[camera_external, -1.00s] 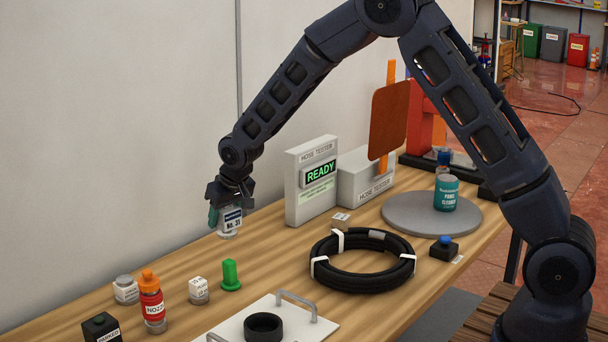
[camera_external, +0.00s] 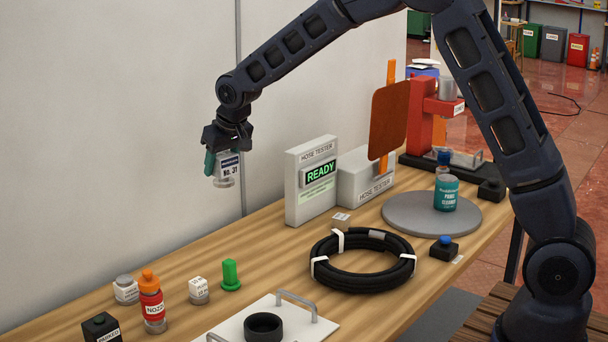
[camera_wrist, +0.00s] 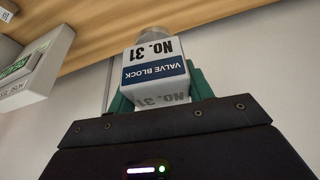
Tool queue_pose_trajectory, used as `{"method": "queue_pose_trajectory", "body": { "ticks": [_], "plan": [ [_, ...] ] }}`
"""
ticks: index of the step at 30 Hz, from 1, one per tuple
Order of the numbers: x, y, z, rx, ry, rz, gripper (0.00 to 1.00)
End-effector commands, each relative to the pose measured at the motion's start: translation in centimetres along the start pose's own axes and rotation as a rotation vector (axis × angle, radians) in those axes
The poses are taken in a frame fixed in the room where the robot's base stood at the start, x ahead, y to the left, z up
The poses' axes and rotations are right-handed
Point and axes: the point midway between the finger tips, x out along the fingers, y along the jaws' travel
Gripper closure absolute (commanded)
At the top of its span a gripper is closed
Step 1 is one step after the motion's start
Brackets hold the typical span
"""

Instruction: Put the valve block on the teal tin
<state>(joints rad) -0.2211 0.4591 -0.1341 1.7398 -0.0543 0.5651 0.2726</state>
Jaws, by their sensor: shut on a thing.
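The hose tester (camera_external: 312,182) stands against the wall, right of my gripper. A black hose coil (camera_external: 363,281), a blue-button box (camera_external: 444,249), a green piece (camera_external: 231,275) and an orange-capped bottle (camera_external: 152,304) stand on the bench.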

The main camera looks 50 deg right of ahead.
Motion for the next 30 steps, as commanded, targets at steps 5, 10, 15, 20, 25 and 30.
{"method": "queue_pose_trajectory", "body": {
  "ticks": [5,10,15,20,25,30],
  "plan": [
    [-5.6,0.0,-2.5,0.001,0.01,-0.003,0.9],
    [-11.3,0.0,-4.8,0.002,0.007,-0.002,0.9],
    [-15.2,0.0,-6.4,0.001,0.006,-0.001,0.9],
    [-18.0,0.0,-7.5,0.001,0.005,-0.001,0.9],
    [-18.9,1.7,-8.1,0.03,0.0,0.013,0.9],
    [-18.7,5.2,-8.3,0.093,-0.002,0.04,0.9]
  ]
}}
